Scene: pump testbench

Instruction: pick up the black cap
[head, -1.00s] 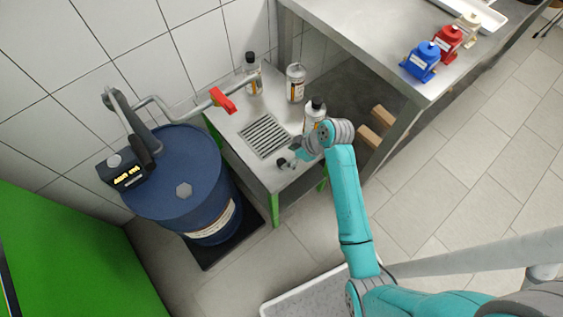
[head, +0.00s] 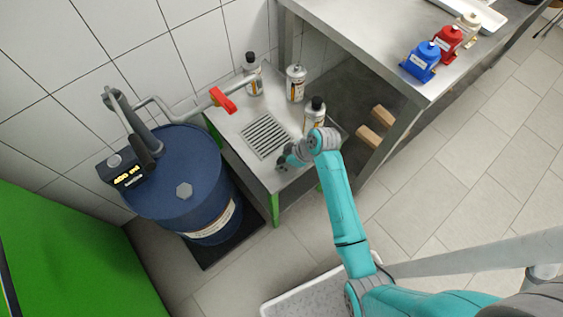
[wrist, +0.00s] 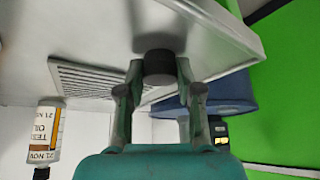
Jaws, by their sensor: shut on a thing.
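The black cap (wrist: 159,67) shows in the wrist view as a short dark cylinder between the two fingertips. My gripper (wrist: 159,78) is shut on it, with one finger on each side. In the head view my gripper (head: 283,163) is low at the front edge of the small steel table (head: 238,122), right of the drain grate. The cap is mostly hidden by the fingers there. I cannot tell whether it still touches the tabletop.
A bottle with a dark top (head: 314,112) stands close behind my wrist. A bottle with a pale top (head: 295,83) and another dark-topped bottle (head: 253,75) stand farther back. A blue drum (head: 178,175) stands left.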

